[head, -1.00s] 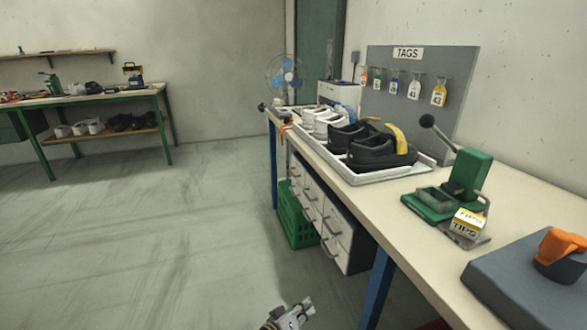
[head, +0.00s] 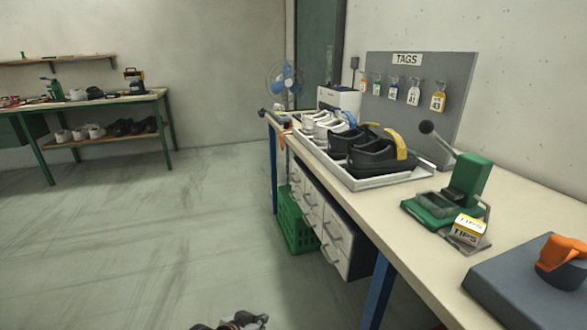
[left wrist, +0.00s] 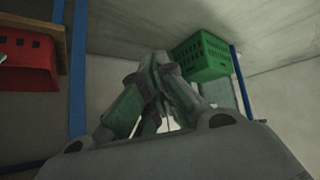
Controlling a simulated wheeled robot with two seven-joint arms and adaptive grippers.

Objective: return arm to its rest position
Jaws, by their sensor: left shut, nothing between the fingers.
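My left gripper (left wrist: 157,62) fills the middle of the left wrist view. Its fingers meet at the tips and hold nothing. In the head view only a small part of my arm shows at the bottom edge, low in front of the bench and over the floor, apart from everything on the bench. Most of that arm is out of the frame. My right gripper is in neither view.
The floor (head: 150,240) at left is clear.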

